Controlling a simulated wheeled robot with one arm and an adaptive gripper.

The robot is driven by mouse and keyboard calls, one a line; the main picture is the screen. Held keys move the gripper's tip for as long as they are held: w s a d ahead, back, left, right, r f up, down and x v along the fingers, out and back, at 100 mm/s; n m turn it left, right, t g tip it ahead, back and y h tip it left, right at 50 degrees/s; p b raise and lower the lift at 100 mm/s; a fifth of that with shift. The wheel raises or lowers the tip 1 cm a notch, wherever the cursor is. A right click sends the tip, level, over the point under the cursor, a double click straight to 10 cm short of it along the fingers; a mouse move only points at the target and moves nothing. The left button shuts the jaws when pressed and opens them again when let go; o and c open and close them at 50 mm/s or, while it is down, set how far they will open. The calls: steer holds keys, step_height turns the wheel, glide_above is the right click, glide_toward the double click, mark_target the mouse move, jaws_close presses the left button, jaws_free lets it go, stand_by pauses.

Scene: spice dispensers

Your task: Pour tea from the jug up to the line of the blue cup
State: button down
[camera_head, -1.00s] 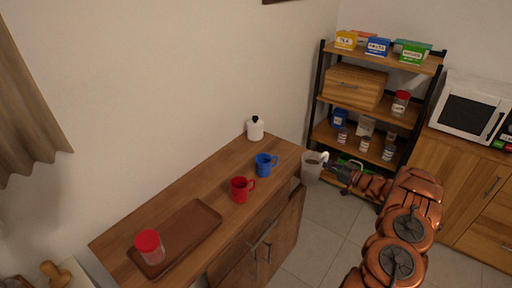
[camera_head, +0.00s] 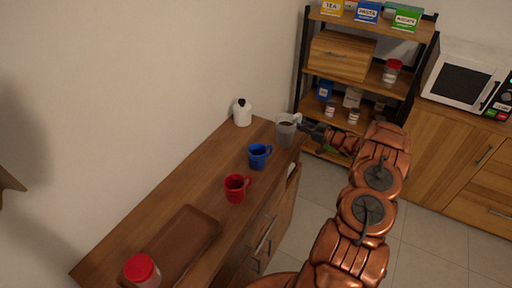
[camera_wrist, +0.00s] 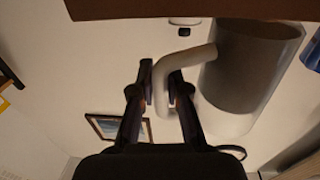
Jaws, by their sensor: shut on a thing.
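The jug (camera_head: 286,131) is a pale, translucent vessel with dark contents, at the far right end of the wooden counter. My gripper (camera_head: 302,124) is shut on its handle, on the jug's right side. In the wrist view, the two fingers (camera_wrist: 160,96) close on the handle and the jug body (camera_wrist: 245,75) is beside them. The jug looks roughly upright in the head view; its height above the counter is unclear. The blue cup (camera_head: 258,157) stands on the counter, left of and nearer than the jug. Its line and inside level are not readable.
A red cup (camera_head: 235,189) stands nearer than the blue cup. A white bottle (camera_head: 242,112) with a black cap stands by the wall. A brown tray (camera_head: 205,224) and a red-lidded jar (camera_head: 142,270) are at the near end. A shelf (camera_head: 340,84) stands behind.

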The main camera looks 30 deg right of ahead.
mark_target(295, 116)
steer(key=shift+s+a+r+n, duration=0.15)
steer(key=shift+a+r+n, duration=0.05)
steer(key=shift+r+n, duration=0.5)
steer(key=shift+s+a+r+n+b, duration=0.1)
steer(key=shift+a+r+n+b, duration=0.3)
steer(key=shift+r+n, duration=0.25)
steer(key=shift+s+a+r+n+g+h+b, duration=0.2)
steer(key=shift+a+r+n+b, duration=0.35)
steer(key=shift+b, duration=0.3)
steer(key=shift+s+a+r+n+g+h+b, duration=0.1)
steer(key=shift+a+r+n+g+b, duration=0.1)
steer(key=shift+a+r+n+b, duration=0.4)
steer(key=shift+d+b, duration=0.1)
steer(key=shift+b, duration=0.3)
steer(key=shift+r+n, duration=0.25)
steer(key=shift+n, duration=0.05)
steer(key=shift+a+r+b, duration=0.35)
steer(key=shift+r+b, duration=0.05)
steer(key=shift+b, duration=0.05)
steer(key=shift+s+a+r+n+b, duration=0.1)
steer(key=shift+a+r+n+b, duration=0.15)
steer(key=shift+r, duration=0.15)
steer(key=shift+s+a+r+n+b, duration=0.1)
steer(key=shift+r+n+b, duration=0.15)
steer(key=shift+r, duration=0.1)
steer(key=shift+a+r+h, duration=0.2)
steer(key=shift+r+h, duration=0.1)
